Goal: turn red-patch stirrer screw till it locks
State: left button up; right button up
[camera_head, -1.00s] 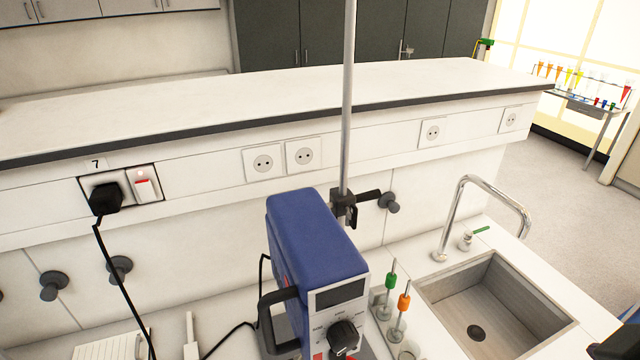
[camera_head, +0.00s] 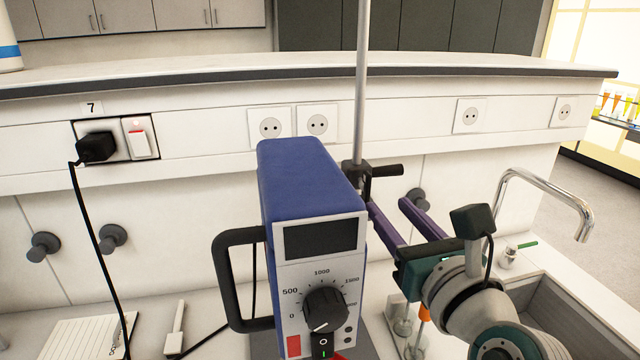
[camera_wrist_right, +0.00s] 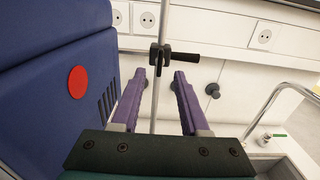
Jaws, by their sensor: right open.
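The blue stirrer (camera_head: 305,175) stands upright on its rod (camera_head: 361,80), its dial panel facing me. In the right wrist view, the stirrer (camera_wrist_right: 45,55) carries a round red patch (camera_wrist_right: 78,82) on its side. The black clamp screw (camera_head: 386,170) sticks out to the right of the rod; it also shows in the right wrist view (camera_wrist_right: 184,56). My right gripper (camera_head: 388,205) is open and empty, its purple fingers pointing towards the clamp. In the wrist view the screw appears just beyond and above the fingertips (camera_wrist_right: 159,74); the exact gap is unclear. My left gripper is out of view.
The stirrer body stands close on the left of my right gripper. A tap (camera_head: 545,185) and sink (camera_head: 570,310) are at the right. Small orange-topped glassware (camera_head: 424,313) stands partly hidden below my right arm. A black cable (camera_head: 90,240) hangs at the left.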

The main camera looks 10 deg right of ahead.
aim_at(369, 185)
jog(key=w+b, duration=0.2)
jog(key=w, duration=0.4)
jog(key=shift+w+a, duration=0.15)
jog(key=shift+w, duration=0.95)
grip_shut()
jog(key=shift+f, duration=0.1)
